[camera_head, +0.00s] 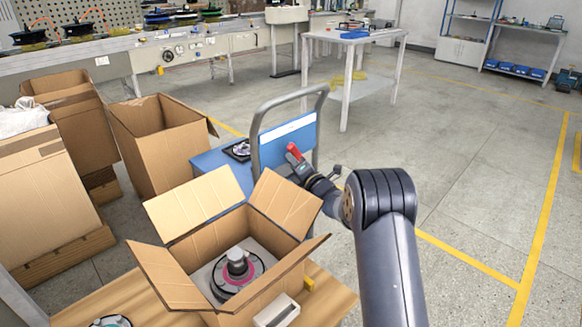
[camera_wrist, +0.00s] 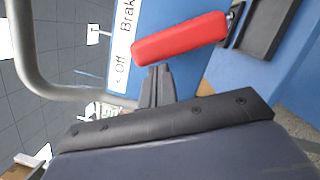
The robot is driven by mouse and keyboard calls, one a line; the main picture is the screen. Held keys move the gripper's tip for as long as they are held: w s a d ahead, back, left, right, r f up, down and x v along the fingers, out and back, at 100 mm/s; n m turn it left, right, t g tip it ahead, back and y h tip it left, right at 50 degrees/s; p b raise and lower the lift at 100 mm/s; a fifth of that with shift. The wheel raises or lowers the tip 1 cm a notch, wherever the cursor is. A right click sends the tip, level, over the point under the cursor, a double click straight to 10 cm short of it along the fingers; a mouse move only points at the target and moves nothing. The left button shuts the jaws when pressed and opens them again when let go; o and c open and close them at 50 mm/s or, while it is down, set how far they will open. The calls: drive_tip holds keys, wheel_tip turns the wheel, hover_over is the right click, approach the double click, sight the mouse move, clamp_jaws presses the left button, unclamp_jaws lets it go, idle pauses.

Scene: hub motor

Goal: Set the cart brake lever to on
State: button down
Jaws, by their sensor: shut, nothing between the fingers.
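The cart's brake lever has a red grip (camera_wrist: 180,39), which also shows in the head view (camera_head: 294,151). It lies slanted across the blue cart panel (camera_wrist: 160,14), beside a white label strip (camera_wrist: 122,45) reading "Brak…" and "Off". The rest of the label is hidden or out of frame. My gripper (camera_wrist: 157,72) is shut and empty, with its fingertips right beside the lower edge of the red grip. I cannot tell whether they touch it. In the head view, my gripper (camera_head: 297,162) is at the cart's near side, just under the red grip.
The cart's grey push handle (camera_head: 322,95) arches above the panel. An open cardboard box (camera_head: 180,205) holding a round motor part (camera_head: 237,268) stands on a wooden table (camera_head: 338,296) close to my arm. More boxes (camera_head: 150,140) stand left. The floor to the right is clear.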

sight(294, 148)
drive_tip(key=r+m, duration=0.1)
drive_tip(key=d+m+p, duration=0.1)
drive_tip(key=m, duration=0.1)
drive_tip(key=shift+w+r+h, duration=0.3)
drive_tip(key=shift+w+r, duration=0.05)
drive_tip(key=shift+r, duration=0.05)
drive_tip(key=shift+w+d+r+m+h+p, duration=0.3)
drive_tip(key=shift+r+m+p, duration=0.15)
drive_tip(key=shift+m+p, duration=0.35)
drive_tip(key=w+d+m+g+p, duration=0.2)
drive_tip(key=w+d+m+p, duration=0.2)
drive_tip(key=m+p, duration=0.3)
drive_tip(key=shift+w+d+r+m+p, duration=0.15)
drive_tip(key=shift+w+r+m+p, duration=0.15)
drive_tip(key=shift+p, duration=0.55)
drive_tip(key=shift+r, duration=0.1)
